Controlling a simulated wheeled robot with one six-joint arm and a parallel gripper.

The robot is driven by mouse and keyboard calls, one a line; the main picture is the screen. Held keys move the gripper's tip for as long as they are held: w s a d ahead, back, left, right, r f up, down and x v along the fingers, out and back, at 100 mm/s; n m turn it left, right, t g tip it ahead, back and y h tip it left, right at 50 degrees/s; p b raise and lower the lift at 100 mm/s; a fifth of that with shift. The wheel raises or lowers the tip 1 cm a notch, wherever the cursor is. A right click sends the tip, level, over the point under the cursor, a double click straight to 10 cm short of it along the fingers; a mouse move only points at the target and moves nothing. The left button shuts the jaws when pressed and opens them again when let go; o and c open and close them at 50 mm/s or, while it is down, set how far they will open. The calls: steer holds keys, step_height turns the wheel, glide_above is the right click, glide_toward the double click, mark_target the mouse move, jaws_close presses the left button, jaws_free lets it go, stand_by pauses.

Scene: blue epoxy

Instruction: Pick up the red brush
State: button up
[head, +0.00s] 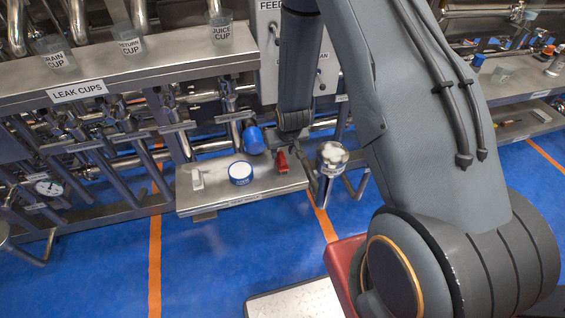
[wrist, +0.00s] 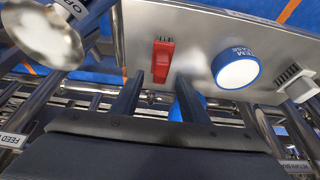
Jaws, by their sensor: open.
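The red brush (wrist: 162,60) lies on a small steel shelf (wrist: 200,30). In the head view the red brush (head: 282,162) is near the shelf's back right part, partly beside my gripper. My gripper (wrist: 159,85) is open and empty. In the wrist view its two dark fingers point towards the brush, one on each side of the brush's near end in the picture. I cannot tell how far the fingertips are above the shelf. The fingertips are hard to make out in the head view.
A blue-and-white round tin (head: 241,172) and a white block-like item (head: 197,180) stand left of the brush. A blue rounded part (head: 254,139) is close behind. A steel canister (head: 332,158) stands right of the shelf. Pipes crowd the back; the blue floor is clear in front.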

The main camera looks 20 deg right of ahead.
mark_target(282, 156)
steer(key=shift+p+x, duration=0.45)
steer(key=shift+x, duration=1.7)
steer(key=shift+s, duration=0.2)
jaws_close()
